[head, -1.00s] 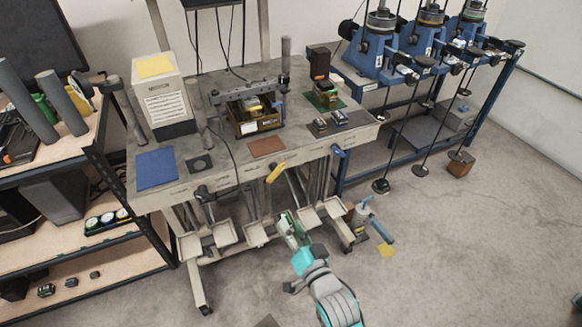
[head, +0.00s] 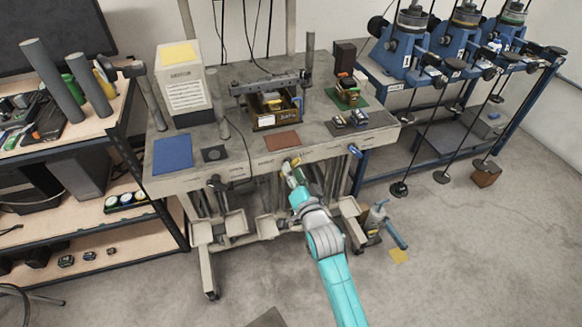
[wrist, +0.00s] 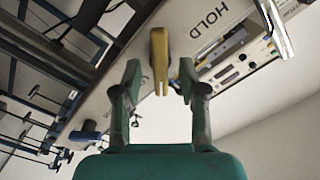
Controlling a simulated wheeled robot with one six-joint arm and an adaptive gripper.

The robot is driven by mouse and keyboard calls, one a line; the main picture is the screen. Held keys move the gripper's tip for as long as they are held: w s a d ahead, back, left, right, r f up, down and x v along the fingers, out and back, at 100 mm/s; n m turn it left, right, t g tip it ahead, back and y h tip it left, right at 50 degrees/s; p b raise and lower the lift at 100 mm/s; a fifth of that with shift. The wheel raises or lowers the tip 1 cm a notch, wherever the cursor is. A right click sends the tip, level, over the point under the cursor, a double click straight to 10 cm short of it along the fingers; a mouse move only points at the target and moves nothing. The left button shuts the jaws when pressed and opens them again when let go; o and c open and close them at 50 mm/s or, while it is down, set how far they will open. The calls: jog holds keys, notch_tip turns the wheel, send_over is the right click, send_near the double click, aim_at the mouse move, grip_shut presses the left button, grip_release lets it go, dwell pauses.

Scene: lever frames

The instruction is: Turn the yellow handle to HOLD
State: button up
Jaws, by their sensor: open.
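The yellow handle (wrist: 159,45) is in the upper middle of the wrist view, against the pale front panel. Its free end points down the picture, between the tips of my open gripper (wrist: 160,72). A gap shows on both sides, and no contact is visible. The label HOLD (wrist: 210,33) is printed on the panel, to the right of the handle. In the head view my gripper (head: 291,176) is at the workbench's front edge and hides most of the handle; a small yellow part (head: 295,162) shows.
A blue handle (head: 355,151) is on the same front edge to the right, and a black handle (head: 214,184) is to the left. Trays (head: 236,224) hang below the bench. A blue stand (head: 395,165) is to the right. The floor at the lower right is mostly clear.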

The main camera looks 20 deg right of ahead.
jog(key=shift+w, duration=1.25)
grip_shut()
